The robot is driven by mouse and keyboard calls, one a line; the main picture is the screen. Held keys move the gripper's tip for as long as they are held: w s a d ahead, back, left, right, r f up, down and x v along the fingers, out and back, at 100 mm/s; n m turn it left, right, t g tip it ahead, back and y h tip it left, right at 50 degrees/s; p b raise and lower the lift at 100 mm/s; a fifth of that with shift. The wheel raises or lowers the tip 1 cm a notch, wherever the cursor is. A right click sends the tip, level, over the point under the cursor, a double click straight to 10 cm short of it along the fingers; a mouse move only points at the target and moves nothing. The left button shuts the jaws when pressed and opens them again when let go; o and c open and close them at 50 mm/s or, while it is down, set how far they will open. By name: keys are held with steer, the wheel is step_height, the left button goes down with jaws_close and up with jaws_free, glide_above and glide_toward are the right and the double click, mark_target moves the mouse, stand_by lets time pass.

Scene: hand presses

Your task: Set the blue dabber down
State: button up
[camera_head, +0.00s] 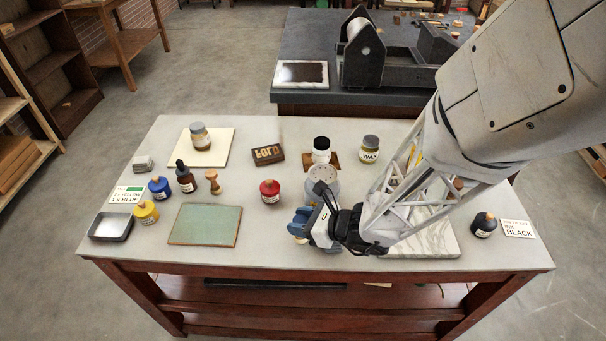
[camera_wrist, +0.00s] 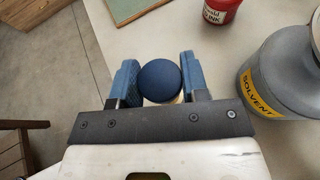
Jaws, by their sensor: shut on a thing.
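In the wrist view the blue dabber (camera_wrist: 160,77) shows its round dark blue head, with a strip of pale handle below it. My gripper (camera_wrist: 157,85) has its two blue fingers on either side of the dabber and is shut on it. In the head view my gripper (camera_head: 302,226) is near the front edge of the worktable (camera_head: 250,256), in front of the solvent container. A bit of the dabber's pale wood (camera_head: 297,230) shows at the fingers there; the rest is hidden. I cannot tell how high the dabber is above the table.
A grey solvent container (camera_wrist: 285,75) and a red ink jar (camera_wrist: 220,10) are close by. To the left are a green mat (camera_head: 205,224), a wooden-handled dabber (camera_head: 212,182) and a metal tray (camera_head: 111,227). A marble slab (camera_head: 430,240) lies under my arm. The table between mat and gripper is clear.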

steer(key=shift+f, duration=0.5)
steer(key=shift+f, duration=0.15)
steer(key=o, duration=1)
steer(key=shift+d+r, duration=0.1)
steer(key=shift+r, duration=0.1)
steer(key=shift+v, duration=5.85)
steer(key=shift+r, duration=0.1)
steer(key=shift+r, duration=0.1)
